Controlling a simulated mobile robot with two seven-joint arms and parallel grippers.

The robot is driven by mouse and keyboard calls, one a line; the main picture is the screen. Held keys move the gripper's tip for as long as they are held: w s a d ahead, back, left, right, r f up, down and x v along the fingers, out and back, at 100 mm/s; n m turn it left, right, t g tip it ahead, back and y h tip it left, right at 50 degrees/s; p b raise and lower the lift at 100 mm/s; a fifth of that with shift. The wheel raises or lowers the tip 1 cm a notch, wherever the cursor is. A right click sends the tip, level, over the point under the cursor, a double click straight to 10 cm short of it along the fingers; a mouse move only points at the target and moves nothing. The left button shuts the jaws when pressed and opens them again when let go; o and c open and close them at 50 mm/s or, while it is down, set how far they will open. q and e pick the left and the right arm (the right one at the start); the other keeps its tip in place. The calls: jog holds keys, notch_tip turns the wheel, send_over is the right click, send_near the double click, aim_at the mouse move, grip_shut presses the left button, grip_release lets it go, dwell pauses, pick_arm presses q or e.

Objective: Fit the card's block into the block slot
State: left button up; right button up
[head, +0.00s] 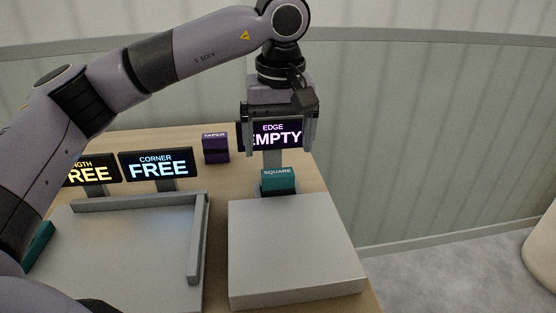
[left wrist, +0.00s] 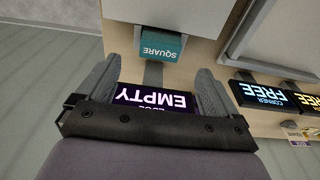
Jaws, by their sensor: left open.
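A teal block labelled SQUARE (head: 278,181) stands at the back edge of a grey raised plate (head: 295,250); it also shows in the left wrist view (left wrist: 160,46). A purple block labelled TAPER (head: 215,148) stands farther back, to the left. My left gripper (head: 280,150) points down, open, with nothing seen between its fingers. It is above and behind the teal block, in front of the EDGE EMPTY display (head: 285,134). In the left wrist view its fingers (left wrist: 160,68) flank that display's stand. I cannot make out a card or a block slot for certain.
A grey tray (head: 197,240) with raised back and right walls lies left of the plate. Displays reading CORNER FREE (head: 158,165) and a partly hidden FREE (head: 90,170) stand behind it. A teal piece (head: 38,246) shows at the left, partly behind my arm.

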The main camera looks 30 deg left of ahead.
pick_arm(q)
jog(key=shift+s+d+r, duration=0.1)
jog(key=shift+r, duration=1)
jog(key=shift+s+d+r, duration=0.1)
jog(key=shift+r, duration=0.95)
